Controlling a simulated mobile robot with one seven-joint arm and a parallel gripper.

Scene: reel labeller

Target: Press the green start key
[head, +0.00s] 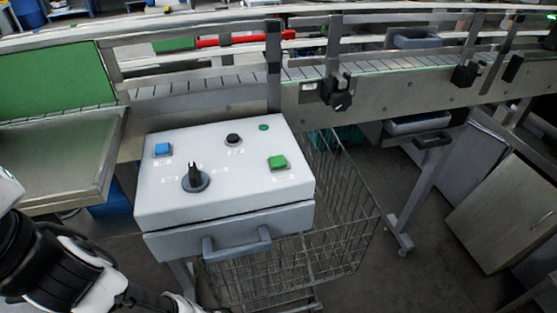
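The green start key (278,162) is a raised square green button on the right side of the sloped top of a light grey control box (225,200). It stands clear, with nothing touching it. A small flat green round spot (263,127) sits behind it on the same panel. My arm enters at the lower left, in front of and below the box. My gripper is not in view, so its opening and any contact are hidden.
A handle (237,243) juts from the box front. A wire basket (340,205) stands beside and below. A conveyor (385,92) runs behind.

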